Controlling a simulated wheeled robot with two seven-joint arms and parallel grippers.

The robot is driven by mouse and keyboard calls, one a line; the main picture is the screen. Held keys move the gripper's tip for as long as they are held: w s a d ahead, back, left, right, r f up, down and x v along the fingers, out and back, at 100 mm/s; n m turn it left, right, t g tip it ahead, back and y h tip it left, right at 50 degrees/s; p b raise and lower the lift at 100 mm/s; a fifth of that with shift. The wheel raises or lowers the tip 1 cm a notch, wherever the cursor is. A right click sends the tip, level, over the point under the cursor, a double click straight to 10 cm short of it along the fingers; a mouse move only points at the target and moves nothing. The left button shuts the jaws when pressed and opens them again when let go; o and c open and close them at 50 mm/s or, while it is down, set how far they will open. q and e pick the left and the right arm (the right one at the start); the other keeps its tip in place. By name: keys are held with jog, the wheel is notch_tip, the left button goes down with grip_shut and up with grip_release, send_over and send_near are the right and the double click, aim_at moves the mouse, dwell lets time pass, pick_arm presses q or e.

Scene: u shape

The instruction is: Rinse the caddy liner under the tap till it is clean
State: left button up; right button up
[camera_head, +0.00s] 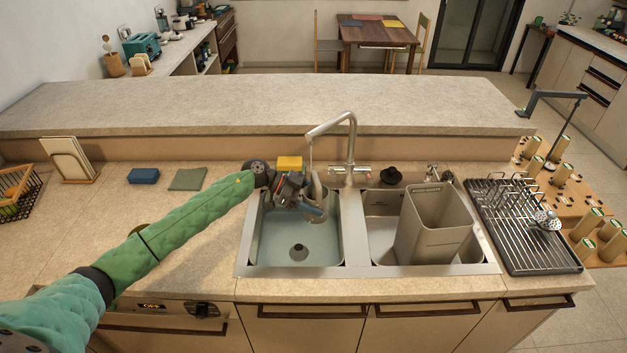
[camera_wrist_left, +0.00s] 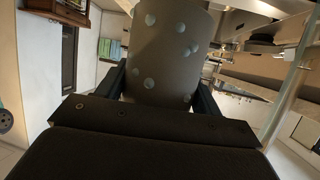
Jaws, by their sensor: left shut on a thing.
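My left gripper (camera_head: 312,200) is over the left basin (camera_head: 275,240), below the tap spout (camera_head: 318,128). It is shut on a round grey-brown vessel, which I take to be the caddy liner (camera_wrist_left: 165,50). In the left wrist view the liner stands between the fingers, with several pale blue spots on its side. In the head view the gripper partly hides the liner (camera_head: 318,188). A thin pale stream seems to run down from the spout beside or onto it; where it lands is unclear. My right gripper is not in view.
A tall grey bin (camera_head: 431,240) stands in the right basin. A black dish rack (camera_head: 525,235) is on the right. A yellow sponge (camera_head: 289,163) lies behind the left basin. A blue block (camera_head: 143,175) and a green cloth (camera_head: 188,179) lie left. The raised ledge (camera_head: 230,105) stands behind.

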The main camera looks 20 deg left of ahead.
aim_at(315, 218)
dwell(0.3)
pick_arm(q)
jog(key=shift+s+d+r, duration=0.2)
jog(key=shift+s+r, duration=0.5)
jog(key=shift+s, duration=0.15)
jog(key=shift+s+d+r, duration=0.15)
jog(key=shift+s+r, duration=0.5)
jog(key=shift+s, duration=0.15)
jog(key=shift+s+d+r, duration=0.2)
jog(key=shift+s+r, duration=0.5)
jog(key=shift+s, duration=0.15)
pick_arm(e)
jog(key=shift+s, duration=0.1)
